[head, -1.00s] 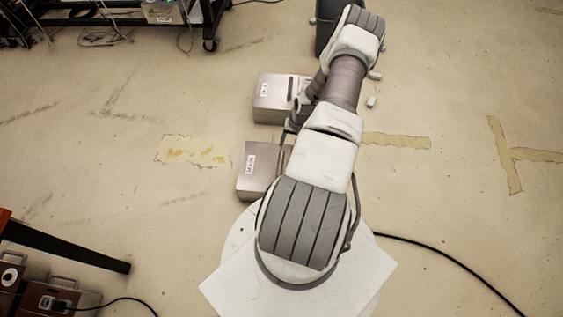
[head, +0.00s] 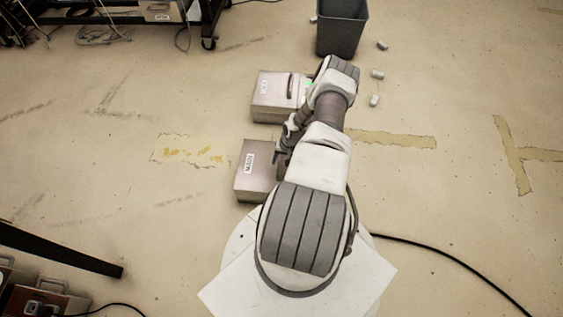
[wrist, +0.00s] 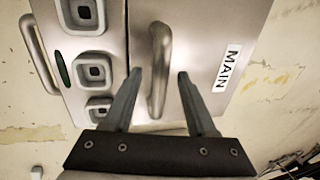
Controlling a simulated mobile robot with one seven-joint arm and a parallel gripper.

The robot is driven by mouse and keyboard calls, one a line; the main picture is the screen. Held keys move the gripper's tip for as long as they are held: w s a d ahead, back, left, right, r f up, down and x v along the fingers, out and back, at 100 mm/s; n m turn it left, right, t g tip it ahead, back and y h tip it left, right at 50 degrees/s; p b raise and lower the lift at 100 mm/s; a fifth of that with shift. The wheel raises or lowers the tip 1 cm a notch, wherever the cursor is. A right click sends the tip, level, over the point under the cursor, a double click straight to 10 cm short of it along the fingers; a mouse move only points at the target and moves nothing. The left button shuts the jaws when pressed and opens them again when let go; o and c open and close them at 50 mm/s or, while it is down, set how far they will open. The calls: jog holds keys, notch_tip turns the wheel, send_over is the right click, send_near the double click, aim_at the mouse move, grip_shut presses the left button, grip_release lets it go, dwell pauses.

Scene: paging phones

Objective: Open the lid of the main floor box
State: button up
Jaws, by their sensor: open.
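The main floor box (head: 254,172) is a grey metal box on the floor, left of my arm, with a white MAIN label. In the wrist view its lid (wrist: 205,35) lies flat and looks closed, with a curved metal handle (wrist: 158,65). My gripper (wrist: 159,75) is open, its two fingers on either side of the handle; whether they touch it I cannot tell. In the head view my wrist hangs over the box's right side and hides that part and the fingertips.
A second, similar box (head: 270,97) stands just behind. Several square sockets (wrist: 95,70) line the panel beside the lid. A dark bin (head: 341,35) and small pale pieces lie at the back. A black cable (head: 440,257) crosses the floor at right. Open floor lies left.

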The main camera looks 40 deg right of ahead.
grip_shut()
dwell(1.4)
